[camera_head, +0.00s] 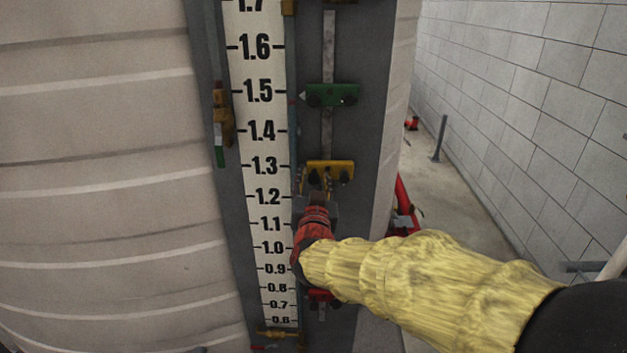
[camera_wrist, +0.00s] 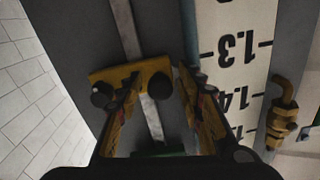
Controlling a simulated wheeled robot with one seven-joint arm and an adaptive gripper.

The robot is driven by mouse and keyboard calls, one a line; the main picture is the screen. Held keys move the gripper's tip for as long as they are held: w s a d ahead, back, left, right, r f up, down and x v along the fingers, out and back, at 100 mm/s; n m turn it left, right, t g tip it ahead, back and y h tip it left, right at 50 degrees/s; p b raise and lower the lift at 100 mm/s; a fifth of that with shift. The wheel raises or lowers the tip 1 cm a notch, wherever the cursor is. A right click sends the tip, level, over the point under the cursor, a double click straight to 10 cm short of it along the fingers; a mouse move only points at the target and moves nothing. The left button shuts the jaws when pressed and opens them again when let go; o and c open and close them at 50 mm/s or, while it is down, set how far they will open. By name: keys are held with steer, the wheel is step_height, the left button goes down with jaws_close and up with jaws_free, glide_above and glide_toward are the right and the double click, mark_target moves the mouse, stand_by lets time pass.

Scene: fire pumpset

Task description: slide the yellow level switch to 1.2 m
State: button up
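The yellow level switch (camera_head: 332,166) sits on the vertical rail right of the white scale, level with about the 1.3 mark. In the wrist view it shows as a yellow bar (camera_wrist: 130,78) with two black knobs. My gripper (camera_head: 315,182) is just below and in front of the switch in the head view. In the wrist view the fingers of my gripper (camera_wrist: 158,74) are apart, with one knob in the gap between them. Whether either finger touches the knob or bar, I cannot tell. The scale (camera_head: 262,150) reads clearly, including the 1.2 mark below the switch.
A green switch (camera_head: 333,95) is higher on the same rail (camera_head: 328,50), near 1.5. A red switch (camera_head: 320,296) is lower, partly behind my arm. Brass fittings (camera_head: 222,122) stand left of the scale. A block wall (camera_head: 540,90) and open floor lie to the right.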

jaws_close()
stand_by(0.7)
